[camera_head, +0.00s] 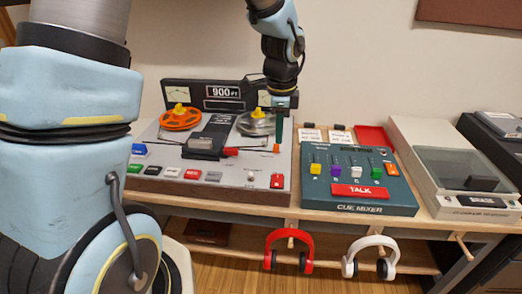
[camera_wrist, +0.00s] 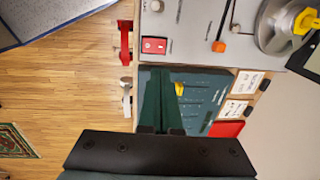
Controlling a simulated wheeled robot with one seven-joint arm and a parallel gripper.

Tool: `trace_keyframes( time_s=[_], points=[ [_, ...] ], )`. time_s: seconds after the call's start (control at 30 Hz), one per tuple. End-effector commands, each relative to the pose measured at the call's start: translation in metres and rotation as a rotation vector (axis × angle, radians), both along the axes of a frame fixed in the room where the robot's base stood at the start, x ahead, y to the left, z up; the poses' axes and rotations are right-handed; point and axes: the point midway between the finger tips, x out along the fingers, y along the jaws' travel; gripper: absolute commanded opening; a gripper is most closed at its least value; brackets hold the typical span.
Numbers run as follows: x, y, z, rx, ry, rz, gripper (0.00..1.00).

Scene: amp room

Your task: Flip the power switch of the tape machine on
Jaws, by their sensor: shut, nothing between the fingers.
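The tape machine (camera_head: 222,172) is a grey deck with an orange reel, a metal reel and a 900 FT display. Its red power switch (camera_head: 277,181) is a small rocker at the front right corner; it also shows in the wrist view (camera_wrist: 154,45). I cannot tell which way the rocker is tipped. My gripper (camera_head: 279,140) points down above the right side of the machine, behind the switch. In the wrist view its dark green fingers (camera_wrist: 160,76) are together and empty, below the switch in the picture and apart from it.
The green cue mixer (camera_head: 358,205) stands close to the right of the machine, with raised faders and a red TALK button. A lidded grey unit (camera_head: 460,172) is further right. Red headphones (camera_head: 289,250) and white headphones (camera_head: 370,256) hang at the table's front edge.

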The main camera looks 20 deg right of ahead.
Motion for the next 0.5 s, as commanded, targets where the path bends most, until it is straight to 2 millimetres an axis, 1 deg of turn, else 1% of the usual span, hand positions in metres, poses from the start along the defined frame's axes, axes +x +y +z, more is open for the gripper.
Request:
trace_keyframes(
  time_s=[0.03, 0.1, 0.37, 0.5],
  points=[
    [-0.0019, -0.0042, 0.0005, 0.002, -0.001, -0.023, 0.0],
    [-0.0023, -0.0059, 0.0003, 0.003, -0.001, -0.034, 0.0],
    [-0.0017, -0.005, -0.0002, 0.002, -0.001, -0.03, 0.0],
    [-0.0012, -0.0049, -0.0069, 0.004, 0.001, -0.029, 0.0]
  ],
)
